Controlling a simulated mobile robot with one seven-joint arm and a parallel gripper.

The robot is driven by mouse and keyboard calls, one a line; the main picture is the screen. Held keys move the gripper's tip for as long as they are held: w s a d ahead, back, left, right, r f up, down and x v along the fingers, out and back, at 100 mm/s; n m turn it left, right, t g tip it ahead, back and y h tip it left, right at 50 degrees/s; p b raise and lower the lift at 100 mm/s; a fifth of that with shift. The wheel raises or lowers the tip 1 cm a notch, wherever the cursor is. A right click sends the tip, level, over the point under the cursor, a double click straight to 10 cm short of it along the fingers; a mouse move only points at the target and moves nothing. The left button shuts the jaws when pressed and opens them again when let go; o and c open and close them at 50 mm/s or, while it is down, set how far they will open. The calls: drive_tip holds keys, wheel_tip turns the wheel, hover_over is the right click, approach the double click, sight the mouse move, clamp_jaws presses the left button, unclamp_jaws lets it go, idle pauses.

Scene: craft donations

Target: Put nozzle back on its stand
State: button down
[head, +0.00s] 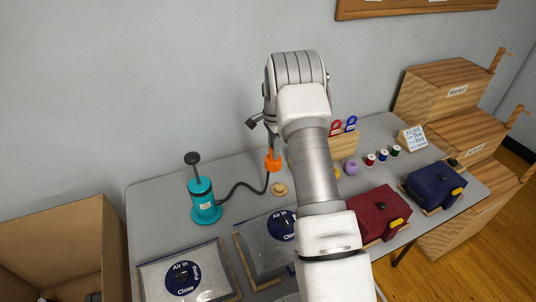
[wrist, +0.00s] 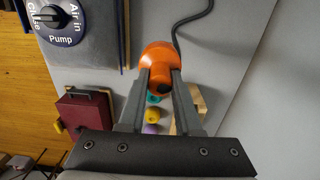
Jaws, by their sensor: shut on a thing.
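The orange nozzle (head: 273,161) is between the fingers of my gripper (head: 270,145), held above the table. In the wrist view my gripper (wrist: 158,82) is shut on the nozzle (wrist: 158,58). A dark hose runs from the nozzle to the teal hand pump (head: 204,200), which stands upright at the left. A small round wooden piece (head: 279,189), which looks like the stand, sits on the table just below and right of the nozzle in the head view. I cannot make it out in the wrist view. My arm hides part of the gripper.
Two bags with round dials (head: 184,278) (head: 262,258) lie at the front of the grey table (head: 150,222). Red (head: 376,212) and navy (head: 434,184) cases, thread spools (head: 383,156) and a wooden holder (head: 343,146) are at the right. A cardboard box (head: 60,235) stands left.

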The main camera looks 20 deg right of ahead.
drive_tip(key=w+d, duration=0.3)
drive_tip(key=d, duration=0.1)
drive_tip(key=shift+w+d+f+b, duration=0.1)
drive_tip(key=shift+d+f+b, duration=0.05)
drive_tip(key=shift+f+b, duration=3.2)
drive_tip(key=shift+d+f+b, duration=0.1)
drive_tip(key=shift+f+b, duration=2.15)
drive_tip(key=shift+f, duration=2.1)
drive_tip(key=shift+f+b, duration=1.05)
drive_tip(key=shift+f, duration=0.3)
drive_tip(key=c, duration=0.5)
unclamp_jaws()
